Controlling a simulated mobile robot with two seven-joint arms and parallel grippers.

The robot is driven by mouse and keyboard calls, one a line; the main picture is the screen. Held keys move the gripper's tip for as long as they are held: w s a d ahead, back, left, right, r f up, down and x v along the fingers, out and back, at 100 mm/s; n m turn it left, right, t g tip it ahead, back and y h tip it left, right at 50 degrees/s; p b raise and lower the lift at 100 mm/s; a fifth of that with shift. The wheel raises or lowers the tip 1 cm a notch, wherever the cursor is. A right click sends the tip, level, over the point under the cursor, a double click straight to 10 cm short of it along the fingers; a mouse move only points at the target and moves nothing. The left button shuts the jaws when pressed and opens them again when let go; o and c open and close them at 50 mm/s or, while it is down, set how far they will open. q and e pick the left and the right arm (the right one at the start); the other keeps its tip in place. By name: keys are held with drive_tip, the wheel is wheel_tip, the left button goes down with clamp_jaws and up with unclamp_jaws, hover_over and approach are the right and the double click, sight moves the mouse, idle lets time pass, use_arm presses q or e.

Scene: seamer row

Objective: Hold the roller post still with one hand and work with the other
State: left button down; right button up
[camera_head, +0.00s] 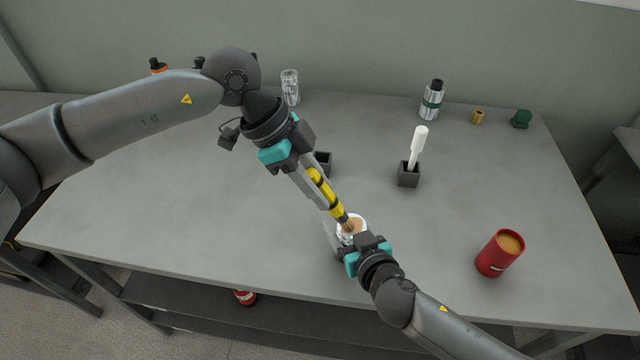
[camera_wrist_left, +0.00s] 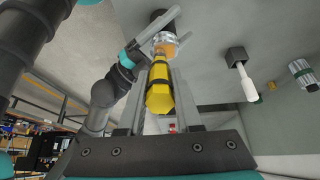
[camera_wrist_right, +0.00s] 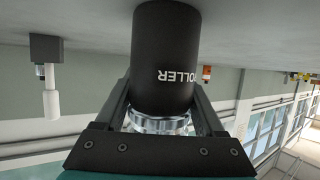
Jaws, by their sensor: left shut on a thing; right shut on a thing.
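The roller post (camera_wrist_right: 165,60) is a black cylinder with "ROLLER" lettering and a silver ridged rim in the right wrist view. In the head view its silver top with a tan middle (camera_head: 354,225) shows. My right gripper (camera_head: 346,240) is shut around it near the table's front edge. My left gripper (camera_head: 322,192) is shut on a yellow tool with black bands (camera_head: 320,184), also seen in the left wrist view (camera_wrist_left: 159,90). The tool is tilted, its narrow end at the post's top. I cannot tell whether they touch.
A dark block holder (camera_head: 409,176) carries a white-handled tool (camera_head: 418,145). Another dark holder (camera_head: 325,158) is partly hidden by my left gripper. A red can (camera_head: 499,254) stands front right. A clear jar (camera_head: 290,86), silver bottle (camera_head: 431,102), brass piece (camera_head: 478,117) and green part (camera_head: 521,119) line the back.

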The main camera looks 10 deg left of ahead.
use_arm(q)
drive_tip(key=shift+d, duration=1.35)
drive_tip(key=shift+a+f, duration=0.1)
drive_tip(key=shift+a, duration=1.6)
drive_tip(key=shift+w+d, duration=0.2)
drive_tip(key=shift+d, duration=0.25)
drive_tip(key=shift+w+d, duration=0.2)
drive_tip(key=shift+d, duration=0.25)
idle(2.3)
